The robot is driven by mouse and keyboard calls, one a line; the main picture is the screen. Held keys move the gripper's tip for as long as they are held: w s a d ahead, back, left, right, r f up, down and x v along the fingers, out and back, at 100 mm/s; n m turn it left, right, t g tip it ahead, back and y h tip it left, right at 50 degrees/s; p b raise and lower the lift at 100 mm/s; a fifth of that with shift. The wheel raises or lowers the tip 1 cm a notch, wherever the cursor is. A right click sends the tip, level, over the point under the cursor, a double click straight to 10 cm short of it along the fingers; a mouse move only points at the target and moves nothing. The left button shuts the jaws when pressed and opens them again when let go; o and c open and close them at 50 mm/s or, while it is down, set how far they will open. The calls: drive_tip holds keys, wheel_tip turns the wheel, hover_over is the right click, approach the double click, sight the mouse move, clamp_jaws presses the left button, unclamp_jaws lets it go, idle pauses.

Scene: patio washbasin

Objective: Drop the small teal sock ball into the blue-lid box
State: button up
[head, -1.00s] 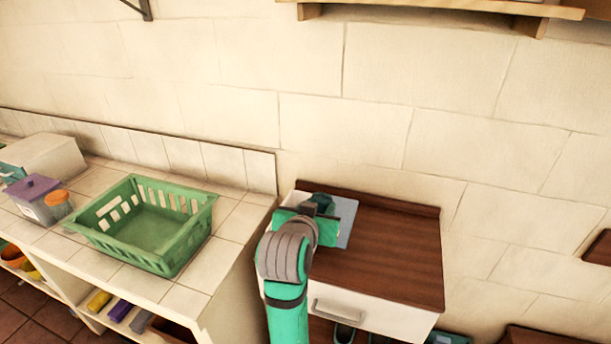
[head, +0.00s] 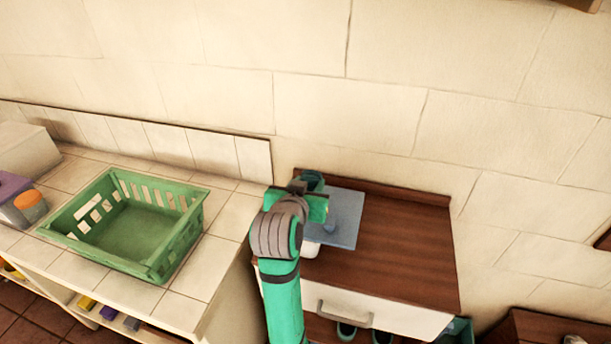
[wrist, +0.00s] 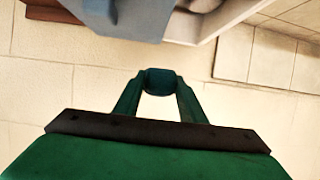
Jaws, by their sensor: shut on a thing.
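My gripper (wrist: 160,84) is shut on the small teal sock ball (wrist: 160,77), which sits between the fingertips in the wrist view. In the head view my gripper (head: 312,184) is over the back left part of the brown cabinet top, beside the blue lid (head: 343,220). The lid belongs to a pale box whose white part (head: 310,249) shows below my wrist. My arm hides most of this box. In the wrist view the blue lid (wrist: 115,15) and a pale part of the box (wrist: 200,22) show at the top edge, apart from the sock ball.
The brown cabinet top (head: 400,250) is clear to the right of the lid. The wall is close behind.

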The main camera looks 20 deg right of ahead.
drive_tip(key=shift+w+a+f, duration=0.1)
drive_tip(key=shift+a+f, duration=0.05)
drive_tip(key=shift+f, duration=1.35)
drive_tip(key=o, duration=1.1)
drive_tip(key=shift+o, duration=0.2)
drive_tip(key=v, duration=1)
drive_tip(key=shift+s, duration=0.3)
drive_tip(key=shift+s+a+r, duration=0.1)
drive_tip(key=shift+a+r, duration=0.05)
drive_tip(key=shift+a, duration=0.05)
